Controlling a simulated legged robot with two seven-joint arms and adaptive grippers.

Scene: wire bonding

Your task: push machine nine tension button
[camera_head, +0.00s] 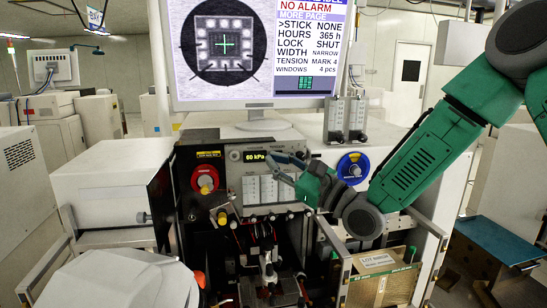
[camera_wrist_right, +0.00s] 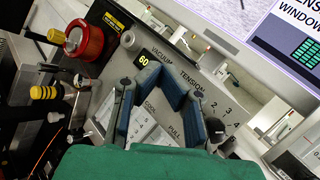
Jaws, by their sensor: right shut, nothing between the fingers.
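The machine's front panel (camera_head: 238,172) has a lit display reading 60 kPa (camera_head: 258,156) and pale button blocks (camera_head: 250,190) below it. In the right wrist view the panel carries VACUUM, TENSION (camera_wrist_right: 190,86), COOL and PULL labels, with numbers 2, 3 and 4 (camera_wrist_right: 228,111) beside the fingers. My right gripper (camera_head: 283,167) is shut and empty in front of the panel, right of the display. In the wrist view its blue-padded fingers (camera_wrist_right: 174,88) cover part of the tension area; I cannot tell whether they touch it. No machine number is readable. My left gripper is not in view.
The monitor (camera_head: 258,101) above reads TENSION MARK 4. A red knob (camera_head: 205,179) is left of the panel and a blue dial (camera_head: 353,168) right.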

